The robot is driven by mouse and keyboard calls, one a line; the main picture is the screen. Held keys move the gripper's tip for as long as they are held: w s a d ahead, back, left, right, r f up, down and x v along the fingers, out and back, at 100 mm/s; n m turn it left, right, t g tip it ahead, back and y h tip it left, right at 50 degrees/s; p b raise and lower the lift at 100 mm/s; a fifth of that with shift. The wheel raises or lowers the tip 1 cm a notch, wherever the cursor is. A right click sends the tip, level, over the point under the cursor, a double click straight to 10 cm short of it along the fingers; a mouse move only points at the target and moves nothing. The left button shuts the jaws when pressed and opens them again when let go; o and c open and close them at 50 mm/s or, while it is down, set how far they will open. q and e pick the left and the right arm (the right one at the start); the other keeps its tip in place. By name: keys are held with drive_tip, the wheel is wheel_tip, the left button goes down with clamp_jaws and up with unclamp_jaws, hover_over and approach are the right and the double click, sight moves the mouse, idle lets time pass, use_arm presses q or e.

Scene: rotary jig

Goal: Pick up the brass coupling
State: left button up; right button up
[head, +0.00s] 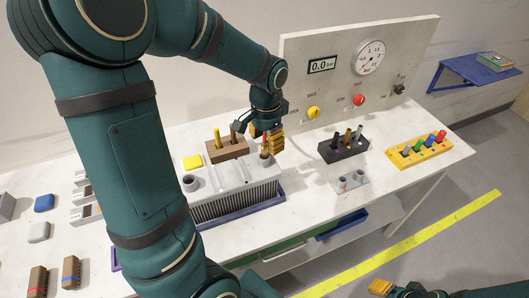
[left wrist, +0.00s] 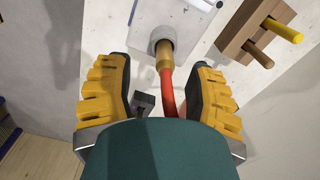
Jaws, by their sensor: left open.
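The brass coupling (left wrist: 165,52) shows in the left wrist view with its end at a grey round socket (left wrist: 163,35); a red hose (left wrist: 168,92) runs from it toward my wrist. In the head view, the coupling (head: 265,150) stands at the right part of the grey finned box (head: 235,200), partly hidden by my gripper. My left gripper (left wrist: 162,70) is open, its yellow fingers on either side of the coupling and hose, with gaps visible. In the head view it (head: 264,134) is above the box. My right gripper (head: 380,287) is only partly visible at the bottom edge.
A brown block (head: 228,151) with pegs stands close behind the box. The upright panel (head: 335,85) with a gauge rises behind my left gripper. A black peg block (head: 343,150), a small socket plate (head: 349,180) and a yellow peg block (head: 414,152) stand to the right.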

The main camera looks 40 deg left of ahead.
sight(265, 156)
use_arm(q)
drive_tip(key=f, duration=0.4)
drive_tip(key=shift+a+f+b, duration=0.3)
drive_tip(key=shift+f, duration=0.1)
clamp_jaws()
